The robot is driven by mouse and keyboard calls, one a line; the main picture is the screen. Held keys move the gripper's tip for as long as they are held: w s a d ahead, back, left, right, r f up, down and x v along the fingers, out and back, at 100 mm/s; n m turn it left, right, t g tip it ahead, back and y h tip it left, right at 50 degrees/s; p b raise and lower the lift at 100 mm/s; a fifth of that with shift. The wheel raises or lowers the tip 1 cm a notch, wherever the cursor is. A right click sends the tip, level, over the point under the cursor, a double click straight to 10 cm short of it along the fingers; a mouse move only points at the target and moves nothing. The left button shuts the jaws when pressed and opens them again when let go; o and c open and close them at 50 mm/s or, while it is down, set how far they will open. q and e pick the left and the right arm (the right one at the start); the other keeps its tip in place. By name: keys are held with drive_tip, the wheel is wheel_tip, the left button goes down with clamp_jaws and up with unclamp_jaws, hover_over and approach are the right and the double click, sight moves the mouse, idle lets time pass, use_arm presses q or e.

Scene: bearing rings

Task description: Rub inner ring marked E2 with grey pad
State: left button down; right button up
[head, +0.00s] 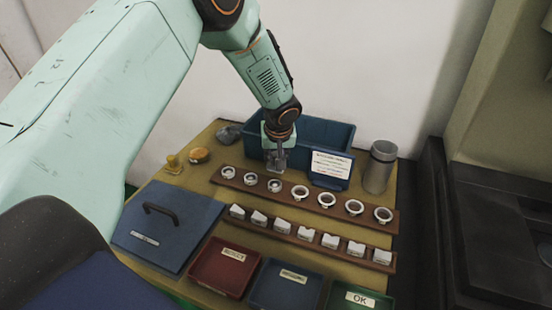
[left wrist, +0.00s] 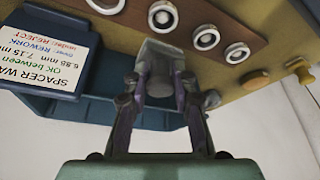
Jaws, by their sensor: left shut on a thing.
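My left gripper (head: 276,160) hangs over the back of the table, just behind the ring rail (head: 240,184). In the left wrist view its fingers (left wrist: 160,85) are shut on a grey block, which looks like the grey pad (left wrist: 162,52). Several rings stand in a row on the rail. Three smaller ones are at its left: the first (head: 228,172), the second (head: 250,178) and the third (head: 275,185). The third ring, in the left wrist view (left wrist: 163,16), is nearest the gripper; the pad looks apart from it. The E2 mark cannot be read. My right gripper is out of view.
Larger rings (head: 327,199) fill the rail's right. A blue bin (head: 325,130), a sign (head: 331,168) and a metal cylinder (head: 380,167) stand behind. White blocks (head: 307,234) sit on a front rail. Red (head: 224,267), blue (head: 285,287) and green (head: 360,298) trays lie in front.

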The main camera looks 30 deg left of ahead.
use_arm(q)
drive_tip(key=shift+w+r+p, duration=0.15)
drive_tip(key=shift+r+p, duration=0.4)
drive_tip(key=shift+r, duration=0.4)
drive_tip(key=shift+r+p, duration=0.45)
drive_tip(key=shift+r, duration=0.35)
drive_tip(key=shift+s, duration=0.2)
drive_tip(key=shift+w+f, duration=0.2)
drive_tip(key=shift+f, duration=0.05)
drive_tip(key=shift+r, duration=0.15)
